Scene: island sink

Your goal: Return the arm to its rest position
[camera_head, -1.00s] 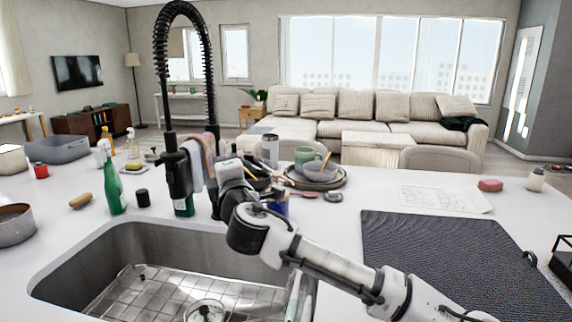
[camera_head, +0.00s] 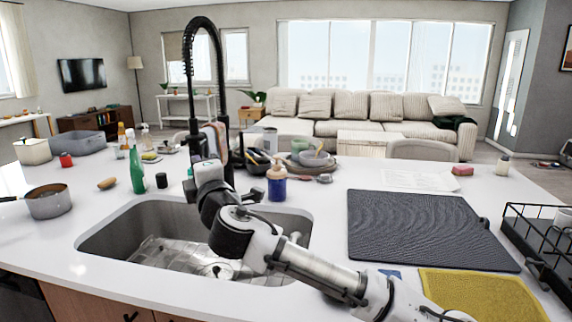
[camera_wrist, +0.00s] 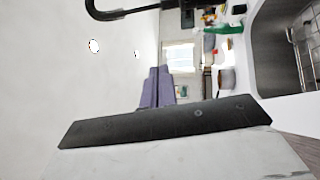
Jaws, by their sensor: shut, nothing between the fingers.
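My arm reaches in from the bottom right of the head view, across the front right of the sink (camera_head: 105,243). Its outer end, with my gripper (camera_head: 207,170), points up and away near the black faucet (camera_head: 223,95), which rises behind it. The fingertips are hard to make out there. In the wrist view, my gripper (camera_wrist: 158,72) shows two purple fingers close together, with nothing between them. The wrist view looks sideways, with a bare pale surface on the left and the sink (camera_wrist: 275,45) at the upper right.
A dark mat (camera_head: 425,228), yellow cloth (camera_head: 480,296) and black rack (camera_head: 540,240) lie on the right counter. A soap bottle (camera_head: 277,183) and stacked dishes (camera_head: 310,165) stand behind the sink. A green bottle (camera_head: 136,170) and pot (camera_head: 48,203) stand left. The front-left counter is clear.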

